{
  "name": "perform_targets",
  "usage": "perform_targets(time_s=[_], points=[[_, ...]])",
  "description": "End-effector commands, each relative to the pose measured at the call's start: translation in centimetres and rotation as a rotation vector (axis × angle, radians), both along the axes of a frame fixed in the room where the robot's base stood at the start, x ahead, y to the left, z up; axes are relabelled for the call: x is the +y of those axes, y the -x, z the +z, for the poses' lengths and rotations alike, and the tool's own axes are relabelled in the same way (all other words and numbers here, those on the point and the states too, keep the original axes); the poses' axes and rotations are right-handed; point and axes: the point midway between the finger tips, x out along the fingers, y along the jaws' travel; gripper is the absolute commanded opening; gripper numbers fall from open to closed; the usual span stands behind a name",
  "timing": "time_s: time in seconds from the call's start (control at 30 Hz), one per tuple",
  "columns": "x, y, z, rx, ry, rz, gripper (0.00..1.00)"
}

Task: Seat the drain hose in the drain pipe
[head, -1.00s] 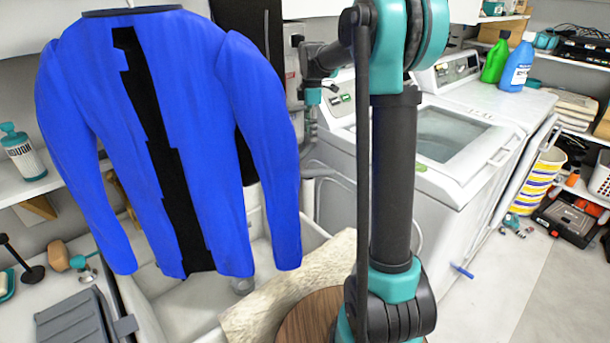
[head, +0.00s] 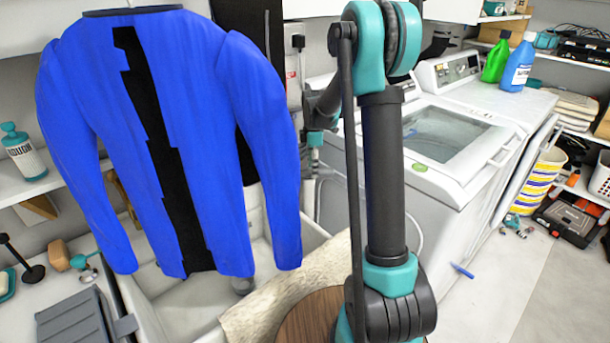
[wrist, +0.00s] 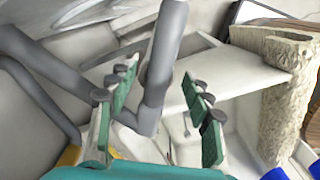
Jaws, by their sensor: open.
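My gripper (wrist: 161,78) is open in the wrist view, with its green-padded fingers on either side of a bent grey hose (wrist: 160,62). The hose comes down from the top, bends low between the fingers and rises again on the left; I cannot tell whether a pad touches it. A second grey tube (wrist: 38,82) curves along the left; I cannot tell whether it belongs to the drain pipe. In the head view my gripper (head: 314,152) points down between the blue garment and the washer, small and partly hidden by my arm. The drain pipe's opening is not clearly visible.
A blue garment (head: 215,130) hangs at front left over a white sink (head: 180,315). A white washer (head: 455,175) stands right of my arm. A beige cloth (head: 275,300) drapes over the sink's edge, also in the wrist view (wrist: 285,100). Open floor (head: 520,290) lies at right.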

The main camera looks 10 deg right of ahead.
Motion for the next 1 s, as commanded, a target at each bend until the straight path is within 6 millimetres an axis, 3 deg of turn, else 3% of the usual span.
perform_targets(time_s=[0.13,0.4,0.8,1.0], points=[[0.0,-0.1,-1.6,0.0,0.0,0.0,0.51],[0.0,0.0,-1.8,0.0,0.0,0.0,0.51],[0.0,0.0,-1.8,0.0,0.0,0.0,0.02],[0.0,0.0,-1.8,0.0,0.0,0.0,0.0]])
